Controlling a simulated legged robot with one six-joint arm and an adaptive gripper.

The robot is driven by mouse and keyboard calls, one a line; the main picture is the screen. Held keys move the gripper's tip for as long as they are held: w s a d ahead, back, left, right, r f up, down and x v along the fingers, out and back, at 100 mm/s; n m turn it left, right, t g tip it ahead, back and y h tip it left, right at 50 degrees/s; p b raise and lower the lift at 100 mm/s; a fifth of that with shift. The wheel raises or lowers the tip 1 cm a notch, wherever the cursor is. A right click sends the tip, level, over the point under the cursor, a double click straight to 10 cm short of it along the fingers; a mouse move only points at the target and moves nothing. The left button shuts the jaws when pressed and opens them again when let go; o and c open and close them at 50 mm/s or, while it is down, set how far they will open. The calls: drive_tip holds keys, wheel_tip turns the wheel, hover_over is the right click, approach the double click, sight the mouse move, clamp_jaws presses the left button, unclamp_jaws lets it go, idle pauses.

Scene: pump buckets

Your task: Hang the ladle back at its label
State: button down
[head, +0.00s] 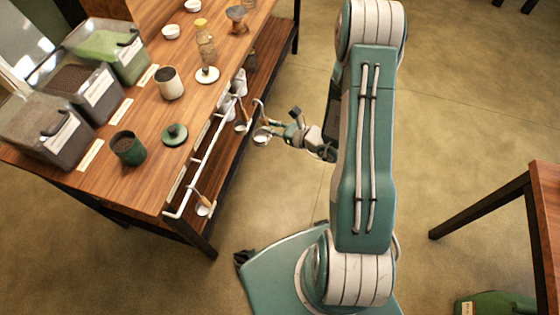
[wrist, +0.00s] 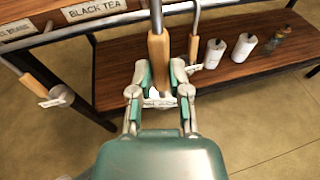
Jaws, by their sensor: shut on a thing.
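My gripper (head: 277,131) is shut on a ladle (head: 262,136) with a wooden handle and a pale metal bowl, held upright beside the table's front rail. In the wrist view, the ladle's wooden handle (wrist: 157,52) stands between the two fingers of my gripper (wrist: 162,76). Its metal stem runs out of the top of that picture, so its hook is hidden there. In the head view, the hook appears to the right of the rail. A label reading BLACK TEA (wrist: 94,10) is on the table edge, left of the held ladle.
Another ladle (wrist: 194,45) hangs close right of the held one, and one hangs at left (wrist: 42,88). The rail (head: 207,157) runs along the wooden table (head: 150,185). Bins, cups and a jar stand on top. A lower shelf (wrist: 235,62) holds white bottles.

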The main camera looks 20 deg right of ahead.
drive_tip(key=s+f+n+g+y, duration=0.2)
drive_tip(key=s+f+n+g, duration=0.1)
drive_tip(key=s+f, duration=0.45)
drive_tip(key=a+r+x, duration=0.1)
drive_tip(key=x, duration=1.5)
drive_tip(key=shift+s, duration=0.25)
idle(0.8)
drive_tip(key=shift+a+r, duration=0.1)
drive_tip(key=c, duration=0.5)
unclamp_jaws()
